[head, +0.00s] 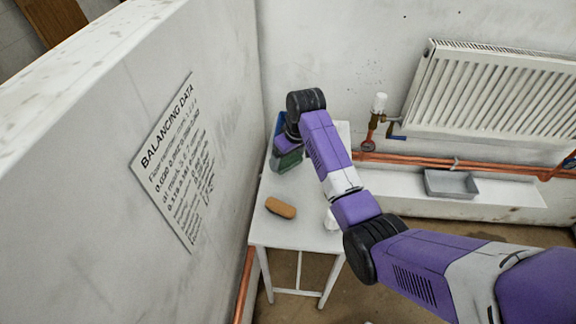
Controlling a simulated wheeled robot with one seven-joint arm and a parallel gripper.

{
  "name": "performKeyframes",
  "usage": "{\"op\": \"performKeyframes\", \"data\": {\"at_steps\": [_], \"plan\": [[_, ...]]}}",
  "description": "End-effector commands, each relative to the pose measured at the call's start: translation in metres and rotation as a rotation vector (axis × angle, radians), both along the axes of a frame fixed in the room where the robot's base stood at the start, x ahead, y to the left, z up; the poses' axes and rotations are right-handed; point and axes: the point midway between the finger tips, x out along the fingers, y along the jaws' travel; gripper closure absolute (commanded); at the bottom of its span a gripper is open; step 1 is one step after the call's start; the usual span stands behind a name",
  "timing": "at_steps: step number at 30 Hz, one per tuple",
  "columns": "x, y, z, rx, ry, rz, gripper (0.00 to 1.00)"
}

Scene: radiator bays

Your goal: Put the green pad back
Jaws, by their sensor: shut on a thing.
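The green pad (289,161) is at the far left part of the white table, at the end of my arm. My gripper (288,148) points down and is shut on it; the fingers are mostly hidden by my own wrist. A dark blue thing (275,159) shows just left of and behind the pad, perhaps a holder. I cannot tell whether the pad touches it or the table.
An orange-brown block (281,208) lies on the white table (268,232), nearer me. A white thing (330,221) is partly hidden by my arm. A panel wall stands close on the left. A grey tray (452,184) sits below the radiator (490,92) and copper pipes.

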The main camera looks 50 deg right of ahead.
Motion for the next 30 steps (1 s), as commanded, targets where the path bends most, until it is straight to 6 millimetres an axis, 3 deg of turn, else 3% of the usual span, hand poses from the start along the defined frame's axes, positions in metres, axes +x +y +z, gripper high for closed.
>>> {"op": "performKeyframes", "data": {"at_steps": [9, 21, 22, 24, 30], "plan": [[-0.001, 0.000, -0.039, 0.000, 0.001, -0.001, 0.60], [0.000, 0.000, -0.044, 0.000, 0.000, 0.000, 0.60], [0.000, 0.000, -0.044, 0.000, 0.000, 0.000, 0.13], [0.000, 0.000, -0.044, 0.000, 0.000, 0.000, 0.00], [0.000, 0.000, -0.044, 0.000, 0.000, 0.000, 0.00]]}}
